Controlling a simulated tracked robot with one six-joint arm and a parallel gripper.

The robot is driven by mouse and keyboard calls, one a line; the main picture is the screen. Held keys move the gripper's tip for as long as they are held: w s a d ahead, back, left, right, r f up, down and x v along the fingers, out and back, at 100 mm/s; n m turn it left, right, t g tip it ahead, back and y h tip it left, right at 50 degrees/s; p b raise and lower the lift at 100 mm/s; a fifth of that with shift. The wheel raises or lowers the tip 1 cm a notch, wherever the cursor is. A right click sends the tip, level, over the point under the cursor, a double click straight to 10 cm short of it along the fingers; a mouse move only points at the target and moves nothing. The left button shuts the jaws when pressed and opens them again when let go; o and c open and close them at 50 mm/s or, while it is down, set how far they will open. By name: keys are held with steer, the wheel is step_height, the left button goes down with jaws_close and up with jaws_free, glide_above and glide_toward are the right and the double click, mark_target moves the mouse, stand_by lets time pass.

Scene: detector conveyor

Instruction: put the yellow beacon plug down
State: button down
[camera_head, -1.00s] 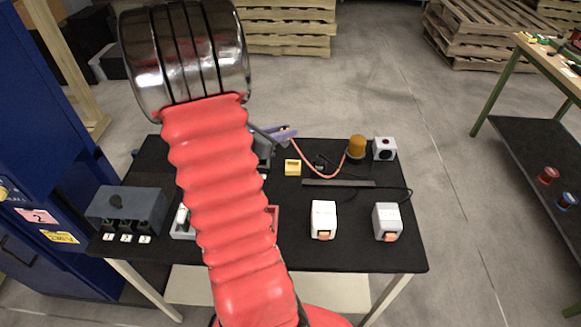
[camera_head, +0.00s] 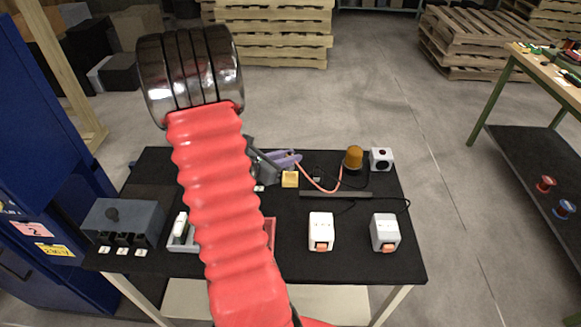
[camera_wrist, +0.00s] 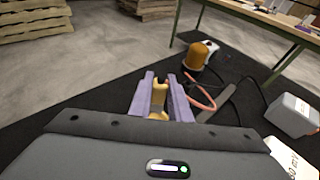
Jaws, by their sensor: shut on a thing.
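My gripper (camera_head: 285,160) has purple fingers and is low over the black table, just behind a small yellow block (camera_head: 290,180). In the wrist view my gripper (camera_wrist: 163,82) is shut on the yellow beacon plug (camera_wrist: 160,89), which shows between the fingers. A pink-orange cable (camera_head: 322,189) runs from the gripper area to the amber beacon (camera_head: 353,157); the beacon also shows in the wrist view (camera_wrist: 196,57). I cannot tell whether the plug touches the table. My red arm hides part of the table.
A white box with a dark round button (camera_head: 381,159) stands beside the beacon. A grey socket box (camera_head: 125,220) is at the left.

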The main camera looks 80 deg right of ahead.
mark_target(287, 169)
steer(key=shift+f, duration=0.35)
steer(key=shift+f, duration=2.1)
steer(key=c, duration=1.7)
jaws_free()
steer(key=shift+f, duration=0.1)
steer(key=shift+o, duration=0.2)
steer(key=shift+w+a+r, duration=0.3)
steer(key=shift+w+a, duration=0.05)
steer(key=shift+a, duration=0.05)
steer(key=v, duration=1.1)
